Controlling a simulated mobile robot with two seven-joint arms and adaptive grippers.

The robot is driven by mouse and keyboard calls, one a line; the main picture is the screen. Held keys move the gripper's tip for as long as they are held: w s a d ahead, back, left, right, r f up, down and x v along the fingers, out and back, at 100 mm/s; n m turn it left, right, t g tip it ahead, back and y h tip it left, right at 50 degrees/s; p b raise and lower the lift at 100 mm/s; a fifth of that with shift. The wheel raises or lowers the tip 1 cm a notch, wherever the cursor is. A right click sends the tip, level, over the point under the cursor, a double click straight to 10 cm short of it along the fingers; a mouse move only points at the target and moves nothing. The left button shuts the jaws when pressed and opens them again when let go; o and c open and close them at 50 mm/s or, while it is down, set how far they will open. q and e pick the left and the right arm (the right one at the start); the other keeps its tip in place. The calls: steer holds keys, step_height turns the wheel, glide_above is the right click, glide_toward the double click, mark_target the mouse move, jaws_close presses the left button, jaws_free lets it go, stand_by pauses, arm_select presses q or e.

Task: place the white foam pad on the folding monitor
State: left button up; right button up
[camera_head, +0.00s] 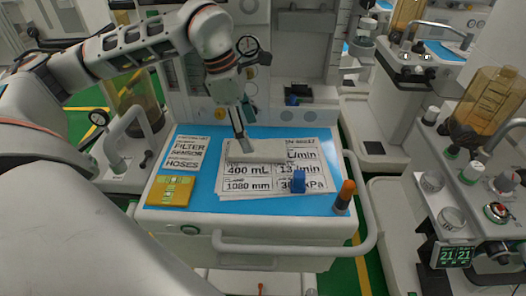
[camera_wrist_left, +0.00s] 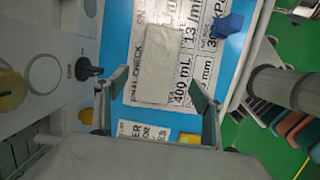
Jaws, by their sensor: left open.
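The white foam pad (camera_head: 268,152) appears to be the pale flat block lying on printed sheets on the blue cart top. It also shows in the left wrist view (camera_wrist_left: 158,65). My left gripper (camera_head: 242,138) is above the pad's left part in the head view, pointing down. In the left wrist view its fingers are spread, with the pad beyond and between their tips; nothing is held. The folding monitor cannot be told for sure; a small screen with green digits (camera_head: 455,255) is at the lower right. My right gripper is not in view.
On the blue top (camera_head: 225,205) are a yellow-green card (camera_head: 171,191), a blue block (camera_head: 299,181) and an orange-capped dark cylinder (camera_head: 345,196). A rail (camera_head: 300,246) runs along the cart's front. Knobs and an amber canister (camera_head: 490,100) stand right.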

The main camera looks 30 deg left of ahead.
mark_target(257, 148)
arm_select(q)
steer(key=shift+w+d+f, duration=0.1)
steer(key=shift+d+f, duration=0.05)
steer(key=shift+f, duration=0.55)
steer(key=x, duration=0.4)
steer(key=shift+w+f+b, duration=0.25)
steer(key=shift+b, duration=0.1)
steer(key=shift+r, duration=0.1)
steer(key=shift+c, duration=0.7)
steer(key=c, duration=0.9)
